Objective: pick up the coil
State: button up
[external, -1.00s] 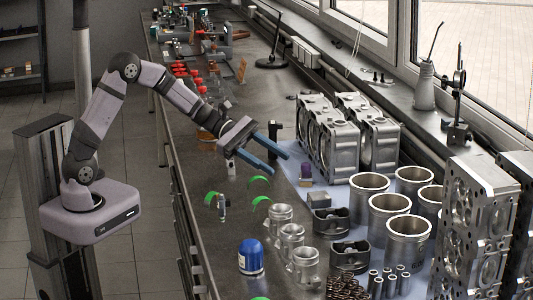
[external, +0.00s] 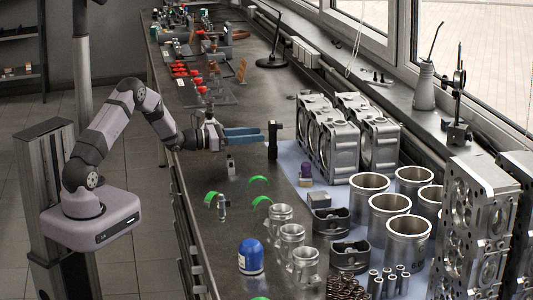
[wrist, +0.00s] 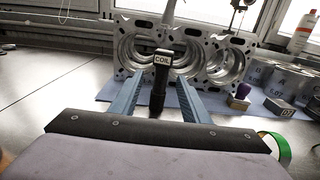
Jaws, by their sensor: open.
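The coil (external: 273,140) is a black upright part standing on the bench. In the wrist view the coil (wrist: 158,98) has a grey top with a "COIL" label. My gripper (external: 260,134) is held level, its blue fingers pointing right toward the coil. In the wrist view my gripper (wrist: 160,80) is open, with one finger on each side of the coil in the picture. The coil appears at or just beyond the fingertips, and I see no contact. The exact gap in depth is hard to tell.
Engine blocks (external: 328,135) stand behind the coil on a pale mat. A small metal part (external: 231,165) stands below my gripper. The bench left of the coil is mostly clear.

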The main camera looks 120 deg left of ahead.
aim_at(273, 133)
jog(key=shift+p+x, duration=1.45)
jog(key=shift+x, duration=1.95)
jog(key=shift+w+d, duration=0.1)
jog(key=shift+r, duration=0.1)
jog(key=c, duration=1.1)
